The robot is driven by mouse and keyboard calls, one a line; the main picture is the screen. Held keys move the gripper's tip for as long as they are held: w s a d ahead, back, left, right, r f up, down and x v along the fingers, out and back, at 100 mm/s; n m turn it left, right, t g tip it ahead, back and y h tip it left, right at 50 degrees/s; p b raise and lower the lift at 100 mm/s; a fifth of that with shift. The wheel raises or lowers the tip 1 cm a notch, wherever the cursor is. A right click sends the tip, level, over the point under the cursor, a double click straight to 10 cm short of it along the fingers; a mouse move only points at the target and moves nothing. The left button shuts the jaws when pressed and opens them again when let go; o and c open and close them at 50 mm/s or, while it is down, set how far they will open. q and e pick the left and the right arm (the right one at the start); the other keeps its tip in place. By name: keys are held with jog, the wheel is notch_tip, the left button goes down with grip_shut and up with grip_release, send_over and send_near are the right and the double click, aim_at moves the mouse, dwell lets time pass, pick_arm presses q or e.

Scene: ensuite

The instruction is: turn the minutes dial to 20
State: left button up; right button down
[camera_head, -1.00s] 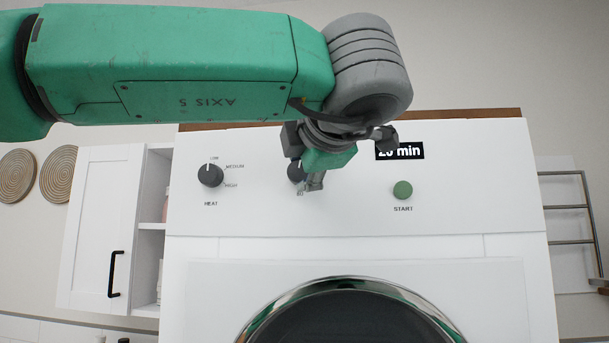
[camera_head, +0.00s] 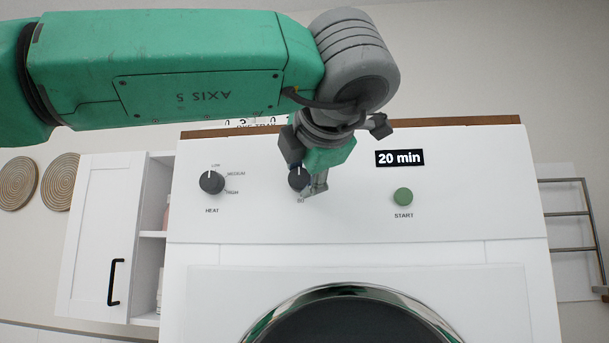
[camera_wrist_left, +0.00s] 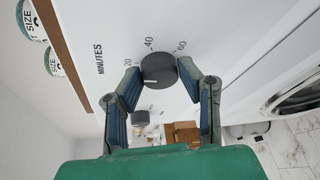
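The dark round minutes dial (camera_head: 299,179) is on the white appliance panel, partly hidden by my left gripper in the head view. The display (camera_head: 400,158) reads "20 min". In the left wrist view the dial (camera_wrist_left: 159,70) has a white pointer mark toward the lower left, near the 20 side of the printed numbers. My left gripper (camera_head: 312,183) is at the dial; in the wrist view its fingers (camera_wrist_left: 158,73) are spread on either side of it, with a small gap at the left finger. My right gripper is not in view.
The heat dial (camera_head: 212,182) is left of the minutes dial, and the green start button (camera_head: 403,196) is to the right. A round door (camera_head: 350,318) is below. A white cabinet (camera_head: 100,235) stands at left, and a metal rack (camera_head: 572,215) at right.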

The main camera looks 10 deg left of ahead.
pick_arm(q)
jog(key=o, duration=0.3)
jog(key=shift+d+f, duration=0.1)
jog(key=shift+f, duration=0.15)
jog(key=shift+w, duration=0.15)
jog(key=shift+r, duration=0.1)
jog(key=shift+s+r, duration=0.1)
jog(key=shift+s, duration=0.15)
jog(key=v, duration=1.1)
jog(key=shift+d, duration=0.2)
jog(key=shift+s, duration=0.15)
